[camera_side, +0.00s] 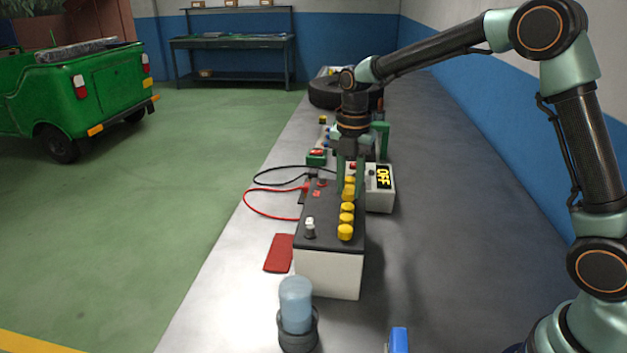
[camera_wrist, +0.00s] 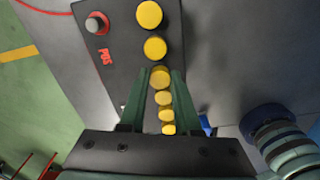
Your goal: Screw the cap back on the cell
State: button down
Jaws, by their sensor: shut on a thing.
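The battery is a long box with a black top (camera_side: 325,215) and white sides, its long side running away from the side camera. Yellow caps stand in a row along its right edge; the nearest cap (camera_side: 345,232) is clear of my gripper. My gripper (camera_side: 350,188) points down over the row with its green fingers. In the wrist view, a yellow cap (camera_wrist: 160,77) sits between the fingertips, and the gripper is shut on it. Two caps (camera_wrist: 155,48) lie beyond it, and several show between the fingers. The opening under the held cap is hidden, so I cannot tell if it is seated.
A blue bottle (camera_side: 296,300) stands in front. A red cloth (camera_side: 279,252) and red and black cables (camera_side: 262,205) lie left. A tyre (camera_side: 325,93) is behind. The bench's right side is clear.

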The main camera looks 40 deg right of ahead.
jog(key=shift+f, duration=0.35)
dwell(0.3)
jog(key=shift+c, duration=1.5)
grip_release()
jog(key=shift+r, duration=0.1)
jog(key=shift+r, duration=3.45)
